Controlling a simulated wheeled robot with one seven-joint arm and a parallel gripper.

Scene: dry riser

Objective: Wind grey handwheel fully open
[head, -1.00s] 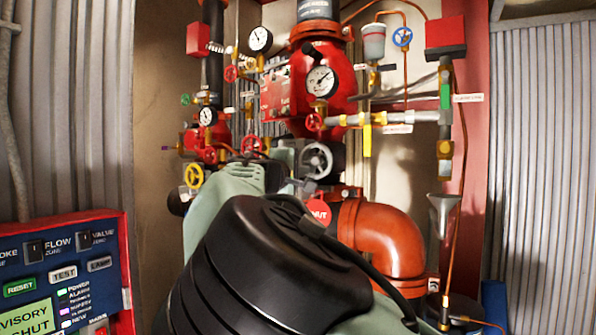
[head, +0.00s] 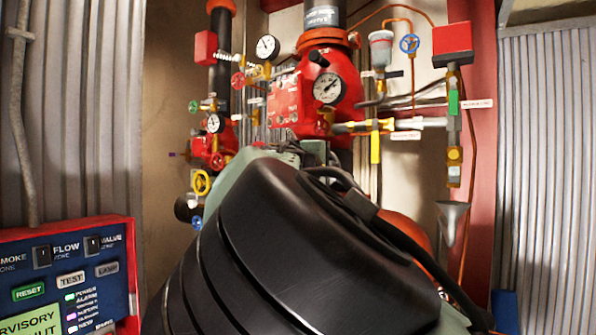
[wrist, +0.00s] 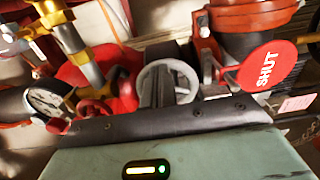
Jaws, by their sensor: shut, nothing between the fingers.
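The grey handwheel (wrist: 183,67) shows in the wrist view, just beyond my gripper, with its rim partly covered by the dark fingers. My gripper (wrist: 163,84) is shut and empty, its fingers standing in front of the wheel's middle. I cannot tell whether the fingertips touch the spokes or hub. In the head view my own arm hides the handwheel and the fingers. A round red tag reading SHUT (wrist: 265,68) hangs to the right of the wheel in the wrist view.
A pressure gauge (wrist: 45,101) and small red handwheel (wrist: 93,110) sit left of the fingers in the wrist view.

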